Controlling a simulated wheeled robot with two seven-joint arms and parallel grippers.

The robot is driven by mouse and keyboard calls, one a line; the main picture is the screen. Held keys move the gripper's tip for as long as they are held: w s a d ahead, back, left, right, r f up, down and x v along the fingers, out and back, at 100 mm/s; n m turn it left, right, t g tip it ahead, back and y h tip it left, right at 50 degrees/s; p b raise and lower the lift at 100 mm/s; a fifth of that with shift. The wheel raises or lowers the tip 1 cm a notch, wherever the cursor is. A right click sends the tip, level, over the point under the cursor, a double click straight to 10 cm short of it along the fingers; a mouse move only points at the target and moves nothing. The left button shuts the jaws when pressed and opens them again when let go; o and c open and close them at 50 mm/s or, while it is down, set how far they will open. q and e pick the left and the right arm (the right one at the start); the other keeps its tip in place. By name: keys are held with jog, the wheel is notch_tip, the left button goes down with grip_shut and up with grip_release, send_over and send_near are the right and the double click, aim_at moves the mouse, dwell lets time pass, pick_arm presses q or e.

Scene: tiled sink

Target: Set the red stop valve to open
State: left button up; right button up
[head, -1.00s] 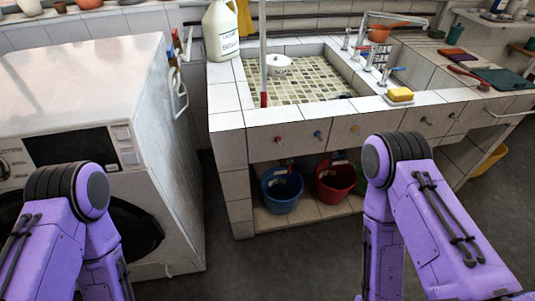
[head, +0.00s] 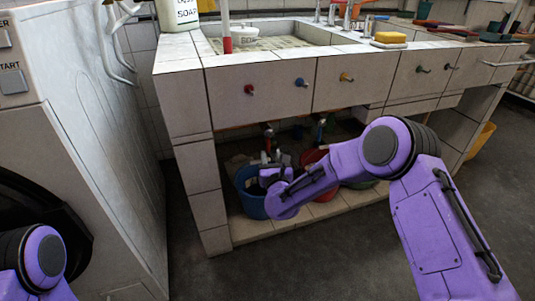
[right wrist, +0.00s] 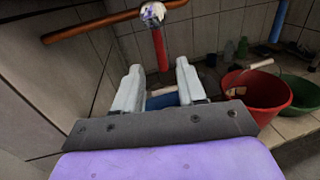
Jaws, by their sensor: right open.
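The red stop valve (right wrist: 160,48) shows in the right wrist view as a red lever hanging straight down from a pale metal body on a copper pipe. In the head view it is small and dark under the sink (head: 268,131). My right gripper (right wrist: 158,72) is open, its pale fingers on either side of the lever's line. The lever's lower end shows in the gap between the fingertips; I cannot tell whether they touch it. In the head view the right gripper (head: 271,158) is under the counter, above the blue bucket. My left gripper is out of view.
A blue bucket (head: 250,201) and a red bucket (right wrist: 257,92) stand on the tiled shelf, with a green basin (right wrist: 302,92) beyond. A blue lever (right wrist: 278,21) hangs farther right. The tiled sink front (head: 285,110) is above; a tiled side wall (right wrist: 62,85) is at left.

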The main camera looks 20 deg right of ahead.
aim_at(269, 145)
jog(key=w, duration=0.2)
jog(key=w+d+b, duration=0.1)
jog(key=w, duration=0.2)
jog(key=w+b, duration=0.1)
jog(key=w, duration=0.2)
jog(key=shift+w+d+f, duration=0.15)
jog(key=shift+d, duration=0.05)
jog(key=shift+w+d, duration=0.1)
jog(key=shift+w, duration=0.45)
grip_shut()
